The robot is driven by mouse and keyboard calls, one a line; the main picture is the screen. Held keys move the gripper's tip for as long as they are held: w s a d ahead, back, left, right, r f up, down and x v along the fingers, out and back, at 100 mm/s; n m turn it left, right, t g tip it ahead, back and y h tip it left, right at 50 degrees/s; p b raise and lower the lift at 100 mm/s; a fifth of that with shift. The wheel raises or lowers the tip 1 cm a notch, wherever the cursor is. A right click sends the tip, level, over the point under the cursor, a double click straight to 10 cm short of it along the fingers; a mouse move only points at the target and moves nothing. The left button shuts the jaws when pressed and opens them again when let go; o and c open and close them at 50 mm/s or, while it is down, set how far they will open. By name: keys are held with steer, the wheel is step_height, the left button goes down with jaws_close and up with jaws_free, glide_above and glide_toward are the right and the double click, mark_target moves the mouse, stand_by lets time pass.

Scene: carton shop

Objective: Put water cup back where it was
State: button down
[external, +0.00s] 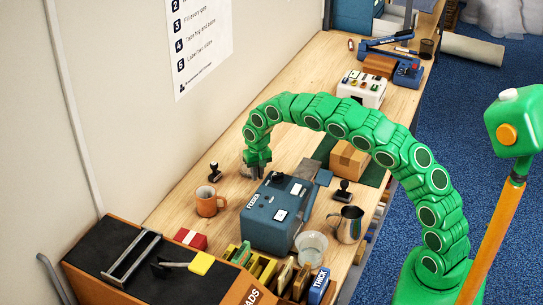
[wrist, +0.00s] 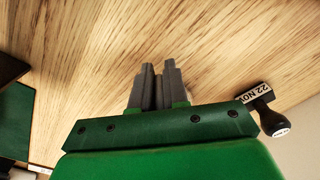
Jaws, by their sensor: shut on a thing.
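My gripper (external: 256,171) points down behind the blue machine, close to the wooden table. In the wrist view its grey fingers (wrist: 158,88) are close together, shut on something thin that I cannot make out. A clear cup (external: 311,246) stands at the table's front edge, right of the blue machine and apart from my gripper. It looks like the water cup; I cannot tell how much water it holds.
The blue machine (external: 275,216) stands between my gripper and the clear cup. A metal pitcher (external: 349,225), an orange mug (external: 208,202) and a hand stamp (external: 215,172) stand nearby. A carton (external: 348,160) is at right. Bare wood shows near the wall.

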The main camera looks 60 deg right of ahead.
steer(key=shift+f, duration=0.1)
steer(key=c, duration=1.1)
jaws_free()
step_height(320, 180, up, 12)
steer(key=shift+s+r, duration=0.1)
steer(key=shift+s, duration=0.05)
